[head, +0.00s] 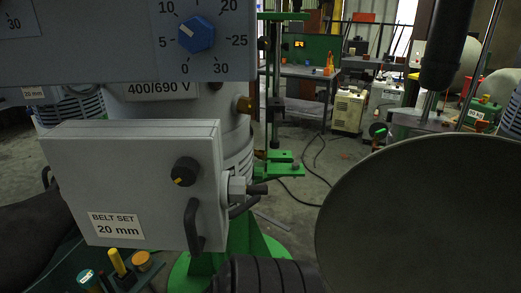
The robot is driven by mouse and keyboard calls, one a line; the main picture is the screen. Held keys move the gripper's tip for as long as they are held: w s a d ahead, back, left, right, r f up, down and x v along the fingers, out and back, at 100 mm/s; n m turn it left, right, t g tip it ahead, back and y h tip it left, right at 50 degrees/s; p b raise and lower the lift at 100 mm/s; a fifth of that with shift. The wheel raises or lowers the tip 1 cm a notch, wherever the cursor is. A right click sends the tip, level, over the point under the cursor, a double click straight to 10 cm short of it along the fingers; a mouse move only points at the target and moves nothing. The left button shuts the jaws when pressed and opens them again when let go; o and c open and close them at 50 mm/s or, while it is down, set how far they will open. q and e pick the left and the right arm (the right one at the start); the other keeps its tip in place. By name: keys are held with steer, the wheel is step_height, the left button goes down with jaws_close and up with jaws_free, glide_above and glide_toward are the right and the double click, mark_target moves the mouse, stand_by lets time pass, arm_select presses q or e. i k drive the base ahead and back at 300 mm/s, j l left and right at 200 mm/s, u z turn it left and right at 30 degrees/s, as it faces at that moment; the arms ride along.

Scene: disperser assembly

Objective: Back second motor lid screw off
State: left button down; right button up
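A grey motor housing (180,110) with a "400/690 V" label stands behind a light grey box at the left. The box (120,170) reads "BELT SET 20 mm" and carries a black knob (185,171) and a black handle (192,225). A grey hex piece (237,188) with a dark stub sits at the box's right edge. I cannot make out the second motor's lid or its screw. Neither gripper can be made out in the head view.
A panel with a blue dial (196,34) hangs across the top left. A large dark rounded disc (425,215) fills the lower right. A green tray with small coloured parts (117,262) is at the lower left. Concrete floor with cables (320,165) lies open behind.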

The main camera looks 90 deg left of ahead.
mark_target(185, 171)
steer(key=u, duration=3.5)
